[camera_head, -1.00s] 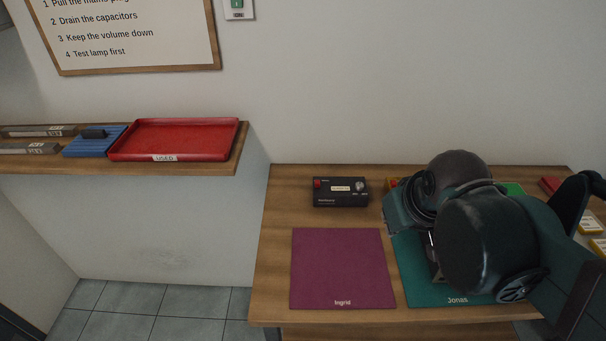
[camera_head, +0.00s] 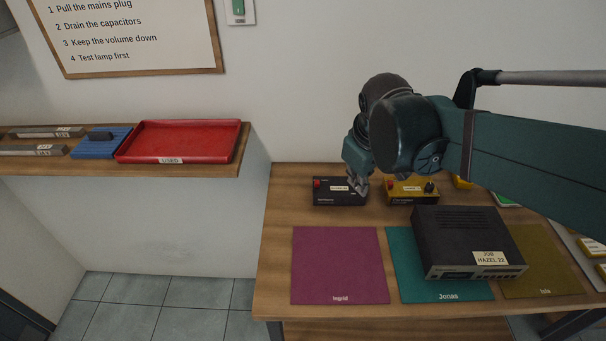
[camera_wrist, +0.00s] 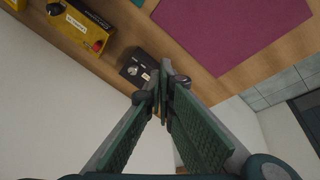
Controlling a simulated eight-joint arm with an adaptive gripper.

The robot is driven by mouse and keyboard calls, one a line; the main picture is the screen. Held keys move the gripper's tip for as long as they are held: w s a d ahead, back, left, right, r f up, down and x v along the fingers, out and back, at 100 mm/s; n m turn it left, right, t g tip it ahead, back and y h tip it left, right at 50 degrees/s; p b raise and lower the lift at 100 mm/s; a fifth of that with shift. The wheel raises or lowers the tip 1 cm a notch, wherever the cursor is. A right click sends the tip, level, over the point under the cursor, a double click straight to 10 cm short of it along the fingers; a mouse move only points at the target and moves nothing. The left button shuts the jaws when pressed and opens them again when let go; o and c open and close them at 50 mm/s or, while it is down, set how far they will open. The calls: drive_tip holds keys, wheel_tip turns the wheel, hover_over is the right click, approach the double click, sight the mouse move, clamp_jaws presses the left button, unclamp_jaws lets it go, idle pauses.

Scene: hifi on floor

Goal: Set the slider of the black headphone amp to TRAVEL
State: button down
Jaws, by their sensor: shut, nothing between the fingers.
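The black headphone amp (camera_head: 333,198) stands at the back of the table, behind the purple mat. It has a red part at its left, a pale label on top and small white print on its front. My gripper (camera_head: 359,192) is shut and empty, at the amp's right end; I cannot tell whether it touches. In the wrist view the amp (camera_wrist: 135,70) lies just beyond my gripper's closed fingertips (camera_wrist: 161,68), which hide part of it. The slider and its setting are too small to make out.
A yellow box (camera_head: 412,196) with a dark knob stands just right of the amp. A black hi-fi unit (camera_head: 465,240) lies across the teal mat (camera_head: 405,281) and olive mat (camera_head: 547,268). The purple mat (camera_head: 338,264) is clear. A red tray (camera_head: 181,142) sits on the left shelf.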

sight(317, 183)
drive_tip(key=w+a+f+n+g+h+p, duration=0.1)
drive_tip(key=w+a+n+p, duration=0.4)
drive_tip(key=a, duration=0.5)
drive_tip(key=w+a+f+n+g+h+p, duration=0.1)
drive_tip(key=w+a+n+p, duration=0.4)
drive_tip(key=w+a, duration=0.5)
drive_tip(key=shift+w+a+f+g+h+p, duration=0.15)
drive_tip(key=shift+a+f+g+h+p, duration=0.2)
drive_tip(key=shift+f+g, duration=0.4)
drive_tip(key=x, duration=0.9)
drive_tip(key=shift+f, duration=0.4)
drive_tip(key=shift+d+p, duration=0.4)
drive_tip(key=shift+d, duration=1.6)
